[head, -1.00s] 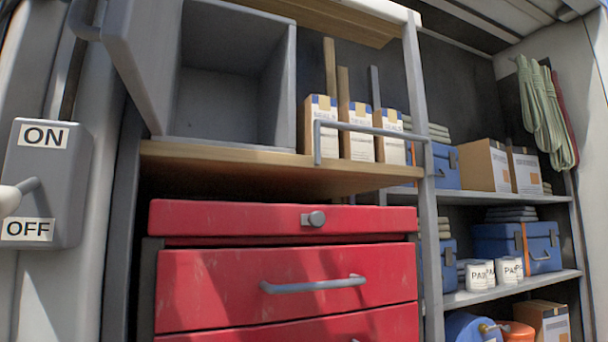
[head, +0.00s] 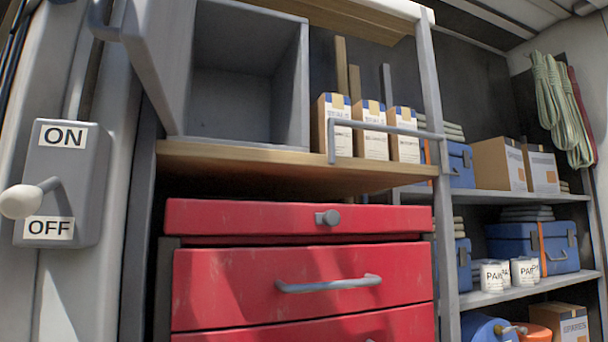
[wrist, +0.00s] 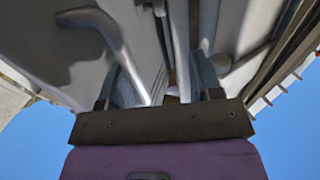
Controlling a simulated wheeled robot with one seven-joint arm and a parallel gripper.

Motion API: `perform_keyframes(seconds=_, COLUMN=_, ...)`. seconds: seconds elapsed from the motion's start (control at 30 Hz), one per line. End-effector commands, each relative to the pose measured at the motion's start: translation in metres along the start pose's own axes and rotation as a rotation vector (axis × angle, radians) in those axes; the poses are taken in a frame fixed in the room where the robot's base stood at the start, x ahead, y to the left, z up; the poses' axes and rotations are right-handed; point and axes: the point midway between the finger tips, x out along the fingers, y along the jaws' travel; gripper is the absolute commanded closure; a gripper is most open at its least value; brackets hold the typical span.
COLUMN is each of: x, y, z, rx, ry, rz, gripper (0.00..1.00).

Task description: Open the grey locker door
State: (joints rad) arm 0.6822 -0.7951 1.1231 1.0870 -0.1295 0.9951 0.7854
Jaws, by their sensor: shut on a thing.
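The grey locker (head: 245,75) stands on a wooden shelf at the upper left of the head view. Its door (head: 160,60) stands wide open to the left, and the empty grey inside shows. The door's grey bar handle (head: 104,28) is at the picture's top left edge. In the wrist view a bent grey bar (wrist: 108,35), seemingly this handle, runs down between the fingers of my gripper (wrist: 160,90). My gripper is shut on it; the exact contact is partly hidden. My gripper does not show in the head view.
A red drawer cabinet (head: 300,285) stands below the wooden shelf (head: 270,165). An ON/OFF lever box (head: 75,150) is on the left wall. Cartons (head: 370,135) stand right of the locker behind a grey rail. Shelves with blue cases (head: 535,245) and cans are at right.

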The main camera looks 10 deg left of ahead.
Motion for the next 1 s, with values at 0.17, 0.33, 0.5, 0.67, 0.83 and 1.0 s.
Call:
perform_keyframes(seconds=0.17, x=-0.017, y=-0.017, z=0.002, rx=-0.007, ry=0.008, rz=-0.021, gripper=0.45)
perform_keyframes(seconds=0.33, x=-0.025, y=-0.023, z=0.002, rx=-0.006, ry=0.008, rz=-0.022, gripper=0.31)
perform_keyframes(seconds=0.5, x=-0.033, y=-0.029, z=0.002, rx=-0.006, ry=0.008, rz=-0.020, gripper=0.49)
perform_keyframes(seconds=0.67, x=-0.037, y=-0.031, z=0.002, rx=-0.004, ry=0.006, rz=-0.013, gripper=0.78)
perform_keyframes(seconds=0.83, x=-0.043, y=-0.036, z=0.001, rx=-0.003, ry=0.005, rz=-0.009, gripper=0.78)
perform_keyframes(seconds=1.0, x=-0.050, y=-0.042, z=0.001, rx=-0.002, ry=0.004, rz=-0.007, gripper=0.78)
